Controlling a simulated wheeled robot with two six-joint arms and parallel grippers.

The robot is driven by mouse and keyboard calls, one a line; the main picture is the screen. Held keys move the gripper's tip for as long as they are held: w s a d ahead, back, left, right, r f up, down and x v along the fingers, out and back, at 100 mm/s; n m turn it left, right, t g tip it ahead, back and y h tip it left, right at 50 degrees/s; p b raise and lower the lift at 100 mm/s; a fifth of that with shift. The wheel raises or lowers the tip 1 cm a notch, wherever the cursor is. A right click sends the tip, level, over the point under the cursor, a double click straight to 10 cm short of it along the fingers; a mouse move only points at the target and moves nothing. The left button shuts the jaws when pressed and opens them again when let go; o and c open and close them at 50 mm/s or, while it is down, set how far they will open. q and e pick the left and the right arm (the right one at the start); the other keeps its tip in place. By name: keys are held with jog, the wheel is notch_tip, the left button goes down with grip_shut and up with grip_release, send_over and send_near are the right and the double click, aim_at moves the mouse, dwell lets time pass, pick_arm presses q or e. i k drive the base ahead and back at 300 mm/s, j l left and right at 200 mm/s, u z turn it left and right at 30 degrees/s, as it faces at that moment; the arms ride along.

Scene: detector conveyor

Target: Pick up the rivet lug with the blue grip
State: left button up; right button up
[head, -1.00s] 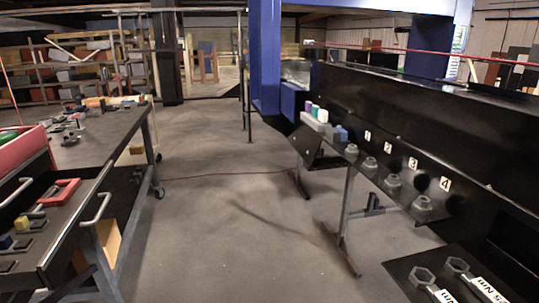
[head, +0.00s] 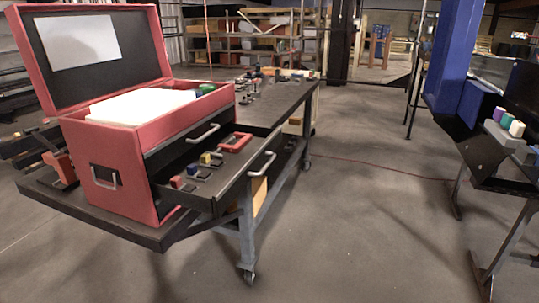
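A small piece with a blue grip (head: 191,170) lies in the open drawer (head: 228,180) of the red toolbox, between a piece with a yellow grip (head: 206,158) and one with a red grip (head: 177,182). It is small at this distance, so I cannot tell its exact shape. Neither of my grippers is in view.
The red toolbox (head: 130,165) with its lid up stands on a dark wheeled bench (head: 270,108). A red frame-shaped tool (head: 235,142) lies further along the drawer. Open concrete floor (head: 370,220) lies right of the bench. A dark stand (head: 490,160) is at the right.

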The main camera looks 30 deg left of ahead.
aim_at(203, 176)
jog(key=u, duration=1.6)
